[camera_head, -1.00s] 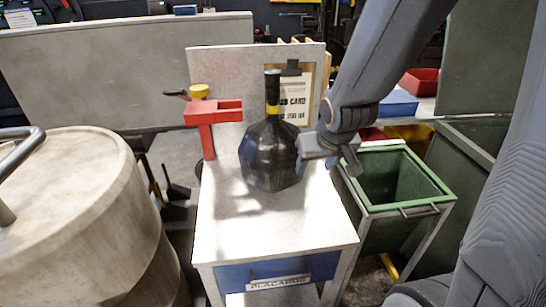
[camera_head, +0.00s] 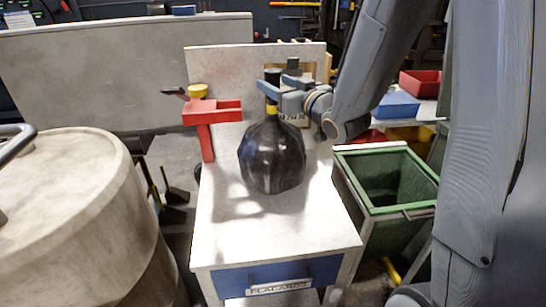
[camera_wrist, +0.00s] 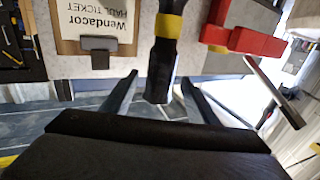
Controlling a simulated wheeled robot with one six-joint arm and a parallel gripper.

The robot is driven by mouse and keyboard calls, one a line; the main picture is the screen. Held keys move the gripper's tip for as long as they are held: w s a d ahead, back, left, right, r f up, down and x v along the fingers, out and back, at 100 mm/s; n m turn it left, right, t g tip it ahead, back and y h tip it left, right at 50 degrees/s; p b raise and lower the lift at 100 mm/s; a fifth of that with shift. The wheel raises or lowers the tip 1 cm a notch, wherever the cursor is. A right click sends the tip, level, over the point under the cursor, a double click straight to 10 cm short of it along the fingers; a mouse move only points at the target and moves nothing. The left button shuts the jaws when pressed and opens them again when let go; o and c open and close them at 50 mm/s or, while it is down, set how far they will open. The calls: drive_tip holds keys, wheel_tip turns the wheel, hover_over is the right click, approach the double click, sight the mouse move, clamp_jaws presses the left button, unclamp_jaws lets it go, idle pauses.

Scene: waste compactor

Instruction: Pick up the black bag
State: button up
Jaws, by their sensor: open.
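The black bag (camera_head: 272,158) stands upright on the white-topped stand (camera_head: 225,235). It has a fat faceted body and a narrow neck with a yellow band (camera_head: 271,108). My gripper (camera_head: 270,92) is at the neck, just above the band, coming from the right. In the wrist view, which is upside down, the neck's black top (camera_wrist: 160,75) lies between the two open fingers (camera_wrist: 159,80), with gaps at both sides. The bag's body is out of the wrist view.
A red bracket (camera_head: 208,115) with a yellow knob stands left of the bag. A clipboard (camera_head: 302,68) is on the panel behind. A green-rimmed bin (camera_head: 388,210) is at right, a large drum (camera_head: 75,215) at left. The stand's front top is clear.

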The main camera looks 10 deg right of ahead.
drive_tip(key=p+x, duration=0.2)
drive_tip(key=x, duration=0.4)
drive_tip(key=shift+f, duration=0.1)
drive_tip(key=shift+c, duration=0.2)
clamp_jaws()
